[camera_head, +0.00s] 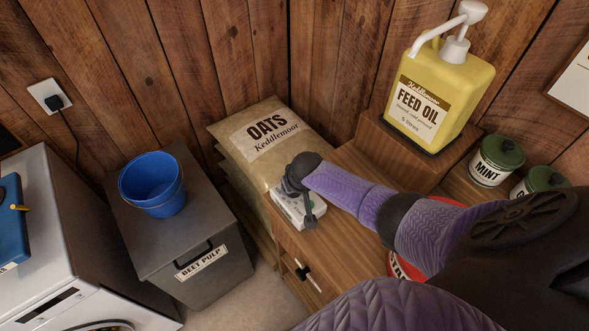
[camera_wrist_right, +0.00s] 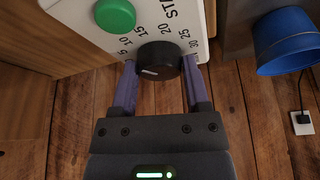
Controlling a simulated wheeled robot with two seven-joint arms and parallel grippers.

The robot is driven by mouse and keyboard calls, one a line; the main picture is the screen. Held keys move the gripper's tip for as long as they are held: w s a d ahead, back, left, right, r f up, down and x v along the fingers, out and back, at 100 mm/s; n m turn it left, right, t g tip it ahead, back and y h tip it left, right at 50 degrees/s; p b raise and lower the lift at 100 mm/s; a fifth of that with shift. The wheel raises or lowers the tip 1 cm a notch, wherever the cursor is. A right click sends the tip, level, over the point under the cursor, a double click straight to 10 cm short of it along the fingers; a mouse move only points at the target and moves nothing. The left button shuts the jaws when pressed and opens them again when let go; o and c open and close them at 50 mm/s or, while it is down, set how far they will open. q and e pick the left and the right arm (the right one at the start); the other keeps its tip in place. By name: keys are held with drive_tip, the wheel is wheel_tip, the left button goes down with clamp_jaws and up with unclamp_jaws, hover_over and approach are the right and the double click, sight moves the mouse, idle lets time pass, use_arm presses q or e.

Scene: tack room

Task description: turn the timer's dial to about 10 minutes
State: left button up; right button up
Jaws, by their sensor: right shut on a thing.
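The timer (camera_head: 289,209) is a small white box on the wooden cabinet top, partly hidden by my right gripper in the head view. In the right wrist view its white face (camera_wrist_right: 88,18) carries printed numbers from 5 to 30 and a green button (camera_wrist_right: 115,15). The black dial (camera_wrist_right: 165,58) has a white mark on its left side, toward the low-number end; its exact reading is unclear. My right gripper (camera_wrist_right: 158,80) is shut on the dial, one purple finger on each side. My left gripper is in neither view.
A stack of oats sacks (camera_head: 262,136) stands behind the timer. A yellow feed oil jug (camera_head: 437,98) stands on a raised wooden block, with green-lidded tins (camera_head: 496,160) to its right. A blue bucket (camera_head: 152,185) sits on the grey beet pulp bin (camera_head: 190,235) at left.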

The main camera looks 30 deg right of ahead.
sight(300, 206)
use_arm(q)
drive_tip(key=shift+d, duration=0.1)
use_arm(e)
drive_tip(key=o, duration=1.3)
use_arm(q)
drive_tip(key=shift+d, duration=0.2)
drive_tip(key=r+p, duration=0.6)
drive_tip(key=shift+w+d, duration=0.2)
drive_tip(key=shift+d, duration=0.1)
use_arm(e)
drive_tip(key=v, duration=1)
drive_tip(key=shift+w, duration=0.1)
